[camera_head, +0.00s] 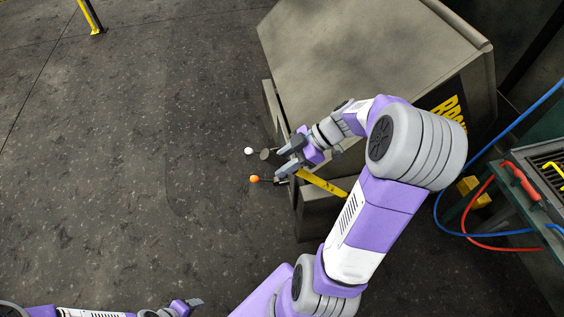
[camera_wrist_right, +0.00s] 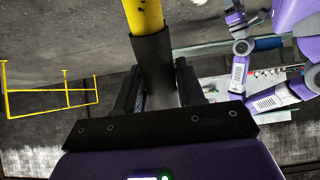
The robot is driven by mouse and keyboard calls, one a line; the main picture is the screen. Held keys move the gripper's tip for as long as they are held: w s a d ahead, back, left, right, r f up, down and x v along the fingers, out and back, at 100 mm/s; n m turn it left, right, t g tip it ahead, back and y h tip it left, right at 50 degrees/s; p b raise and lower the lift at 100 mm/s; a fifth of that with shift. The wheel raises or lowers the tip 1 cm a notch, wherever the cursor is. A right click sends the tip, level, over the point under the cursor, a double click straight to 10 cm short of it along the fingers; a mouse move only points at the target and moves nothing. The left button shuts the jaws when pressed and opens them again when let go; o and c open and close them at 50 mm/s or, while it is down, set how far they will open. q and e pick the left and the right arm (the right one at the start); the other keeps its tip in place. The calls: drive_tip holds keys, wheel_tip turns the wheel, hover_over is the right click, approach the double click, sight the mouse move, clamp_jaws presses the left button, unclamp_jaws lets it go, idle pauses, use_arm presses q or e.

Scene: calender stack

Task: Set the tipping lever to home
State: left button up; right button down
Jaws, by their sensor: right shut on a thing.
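The tipping lever (camera_head: 322,184) is a yellow bar with dark marks at the front of the grey machine. In the right wrist view its yellow shaft (camera_wrist_right: 144,16) runs down into a black sleeve (camera_wrist_right: 152,60) between my fingers. My right gripper (camera_head: 283,162) is shut on the lever at this black end. The fingers partly hide the grip in the head view. My left gripper (camera_head: 190,303) is low at the bottom edge, away from the lever; its jaw state is unclear.
Orange-knobbed (camera_head: 255,179) and white-knobbed (camera_head: 249,151) levers stick out beside my right gripper. The grey machine housing (camera_head: 375,60) stands close behind. Blue and red hoses (camera_head: 485,234) and a bench (camera_head: 519,212) are at right.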

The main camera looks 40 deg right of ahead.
drive_tip(key=shift+d, duration=0.1)
drive_tip(key=shift+s+d+r, duration=0.15)
drive_tip(key=shift+d+r, duration=0.2)
drive_tip(key=shift+d, duration=0.05)
drive_tip(key=shift+t+y, duration=0.4)
drive_tip(key=shift+y, duration=0.1)
drive_tip(key=shift+v, duration=2.2)
drive_tip(key=shift+a, duration=0.1)
drive_tip(key=shift+v, duration=0.75)
drive_tip(key=shift+t+y, duration=0.3)
drive_tip(key=shift+y, duration=0.3)
drive_tip(key=v, duration=0.4)
